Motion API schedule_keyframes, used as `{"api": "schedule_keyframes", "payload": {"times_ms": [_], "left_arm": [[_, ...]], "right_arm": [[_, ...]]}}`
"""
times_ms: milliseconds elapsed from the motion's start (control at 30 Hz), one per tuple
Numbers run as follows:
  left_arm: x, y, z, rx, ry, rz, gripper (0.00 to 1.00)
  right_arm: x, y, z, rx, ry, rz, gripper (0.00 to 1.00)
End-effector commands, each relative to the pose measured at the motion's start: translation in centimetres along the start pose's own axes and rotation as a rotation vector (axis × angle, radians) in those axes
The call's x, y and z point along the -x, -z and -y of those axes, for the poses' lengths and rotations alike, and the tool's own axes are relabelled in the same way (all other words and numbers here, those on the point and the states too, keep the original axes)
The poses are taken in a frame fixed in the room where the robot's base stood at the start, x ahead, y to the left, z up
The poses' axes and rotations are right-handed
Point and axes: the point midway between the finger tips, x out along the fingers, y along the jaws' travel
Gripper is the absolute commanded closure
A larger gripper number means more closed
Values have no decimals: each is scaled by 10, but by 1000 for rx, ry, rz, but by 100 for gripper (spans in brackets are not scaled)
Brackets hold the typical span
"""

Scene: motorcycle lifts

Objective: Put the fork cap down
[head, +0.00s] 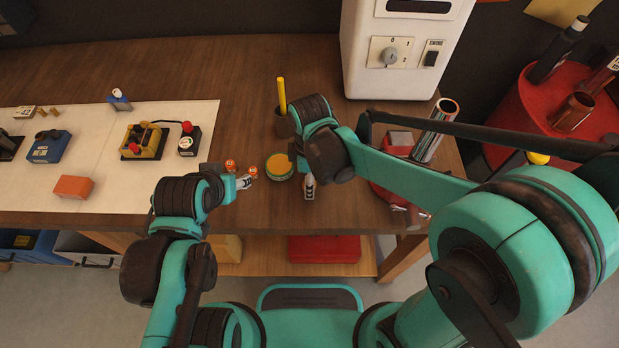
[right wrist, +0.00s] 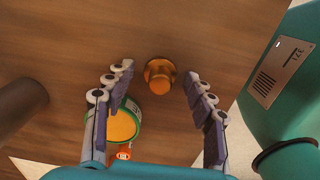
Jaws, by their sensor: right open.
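The fork cap, a round brass-orange piece with a flange (right wrist: 160,75), appears to sit on the brown wooden bench in the right wrist view. My right gripper (right wrist: 159,71) is open, with its fingers apart on either side of the cap and a gap visible to each side. In the head view my right gripper (head: 309,186) is over the bench right of a green tin, and I cannot make out the cap there. My left gripper (head: 243,182) is low over the bench left of the tin; its opening is not clear.
The green tin with an orange top (head: 279,167) stands close to my right gripper. Two small orange-red items (head: 230,165) lie by my left gripper. A dark cup with a yellow stick (head: 283,122) stands behind. A pale mat (head: 100,185) with parts covers the left.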

Motion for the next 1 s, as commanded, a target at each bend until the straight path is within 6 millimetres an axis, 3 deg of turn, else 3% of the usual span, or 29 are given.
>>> {"api": "schedule_keyframes", "payload": {"times_ms": [167,400,600,767,1000], "left_arm": [[8,6,0,0,0,0,51],[23,16,0,0,0,0,51],[31,22,0,0,0,0,51],[33,24,0,0,0,0,51],[33,23,0,0,0,0,51]], "right_arm": [[20,0,0,0,0,0,45],[74,0,0,0,0,0,45],[109,0,0,0,0,0,45],[122,0,0,0,0,0,45],[123,0,0,0,0,0,45]]}}
